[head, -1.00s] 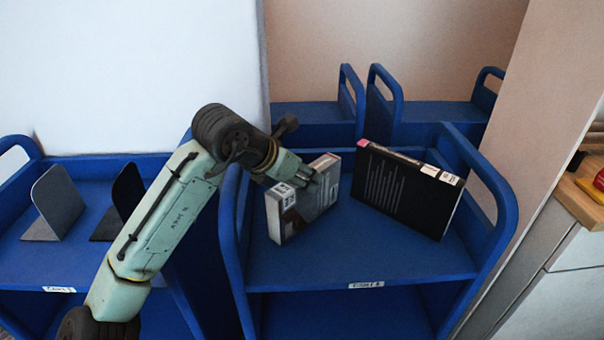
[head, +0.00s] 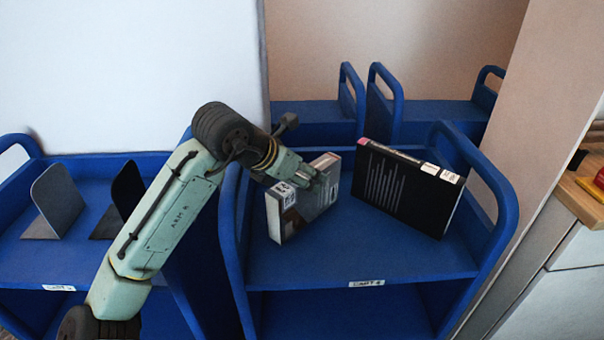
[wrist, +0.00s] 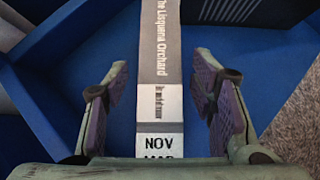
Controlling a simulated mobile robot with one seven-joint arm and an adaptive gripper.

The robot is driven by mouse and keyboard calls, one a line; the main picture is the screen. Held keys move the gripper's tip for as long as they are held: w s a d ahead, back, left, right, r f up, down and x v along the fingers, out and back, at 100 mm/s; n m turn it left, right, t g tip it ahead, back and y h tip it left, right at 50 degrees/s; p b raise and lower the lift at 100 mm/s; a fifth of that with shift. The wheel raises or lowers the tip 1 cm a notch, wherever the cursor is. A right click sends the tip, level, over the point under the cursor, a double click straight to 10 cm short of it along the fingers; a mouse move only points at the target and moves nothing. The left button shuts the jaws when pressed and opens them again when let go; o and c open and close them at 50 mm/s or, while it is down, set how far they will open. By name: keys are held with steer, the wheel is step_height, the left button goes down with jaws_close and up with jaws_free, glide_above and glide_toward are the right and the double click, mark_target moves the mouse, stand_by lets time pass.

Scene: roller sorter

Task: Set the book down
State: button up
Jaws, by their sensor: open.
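A book (head: 301,208) with a grey-white spine stands upright on the top shelf of the blue cart (head: 420,265), at its left side. Its spine (wrist: 160,65) shows in the wrist view, with the words "The Lisquena Orchard" and a label reading "NOV". My gripper (wrist: 160,110) is open, with one padded finger on each side of the spine and a gap on both sides. In the head view my gripper (head: 312,177) is at the book's top edge.
A black book (head: 405,195) stands to the right on the same cart. A second blue cart (head: 90,240) at the left holds a grey bookend (head: 60,200) and a black bookend (head: 128,190). More blue carts stand behind. A wooden counter (head: 580,200) is at the right.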

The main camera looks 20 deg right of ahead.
steer(key=b+v, duration=0.2)
steer(key=v, duration=1)
steer(key=shift+r, duration=0.1)
